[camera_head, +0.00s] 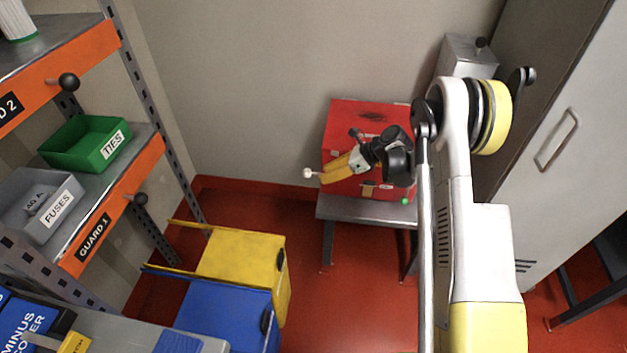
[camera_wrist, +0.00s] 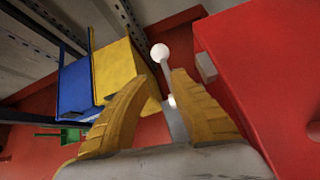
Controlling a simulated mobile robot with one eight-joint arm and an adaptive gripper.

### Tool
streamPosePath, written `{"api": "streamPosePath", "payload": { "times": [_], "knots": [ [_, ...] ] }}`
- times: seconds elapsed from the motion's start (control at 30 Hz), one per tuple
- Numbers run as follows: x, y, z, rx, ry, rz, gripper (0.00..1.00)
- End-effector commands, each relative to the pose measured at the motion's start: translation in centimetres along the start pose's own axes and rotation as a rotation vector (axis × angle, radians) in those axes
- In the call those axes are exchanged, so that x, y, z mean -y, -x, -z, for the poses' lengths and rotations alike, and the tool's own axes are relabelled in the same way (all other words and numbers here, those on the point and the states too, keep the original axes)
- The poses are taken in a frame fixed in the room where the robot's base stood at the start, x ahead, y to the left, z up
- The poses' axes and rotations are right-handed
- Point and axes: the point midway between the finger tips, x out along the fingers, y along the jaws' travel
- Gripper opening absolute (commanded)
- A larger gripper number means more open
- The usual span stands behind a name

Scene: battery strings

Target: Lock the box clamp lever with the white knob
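The red box (camera_head: 345,120) sits on a grey metal bench against the wall; its side fills the right of the wrist view (camera_wrist: 262,60). The white knob (camera_head: 307,172) tops a thin clamp lever at the box's left side. In the wrist view the knob (camera_wrist: 159,52) stands just beyond my fingertips, and its pale lever (camera_wrist: 169,88) runs back between them. My gripper (camera_head: 324,175) has yellow fingers, spread apart in the wrist view (camera_wrist: 162,77) with gaps beside the lever. It is open and holds nothing. The lever's base is partly hidden by the right finger.
A grey bench (camera_head: 365,210) carries the box. Yellow (camera_head: 240,255) and blue (camera_head: 225,310) bins stand on the floor at lower left. A shelf with a green bin (camera_head: 85,145) and a grey bin (camera_head: 40,205) is at left. A grey cabinet (camera_head: 570,90) stands right.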

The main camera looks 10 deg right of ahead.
Motion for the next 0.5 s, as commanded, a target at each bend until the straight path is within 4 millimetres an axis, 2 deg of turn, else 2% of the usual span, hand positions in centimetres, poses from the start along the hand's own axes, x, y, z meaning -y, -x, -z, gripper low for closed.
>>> {"api": "streamPosePath", "payload": {
  "times": [0.03, 0.2, 0.5],
  "knots": [
    [-0.3, 1.0, 0.2, -0.005, -0.004, -0.005, 0.00],
    [-0.2, 2.7, 0.2, -0.006, -0.002, -0.006, 0.00],
    [-0.2, 3.0, 0.2, -0.005, -0.001, -0.005, 0.00]
  ]
}}
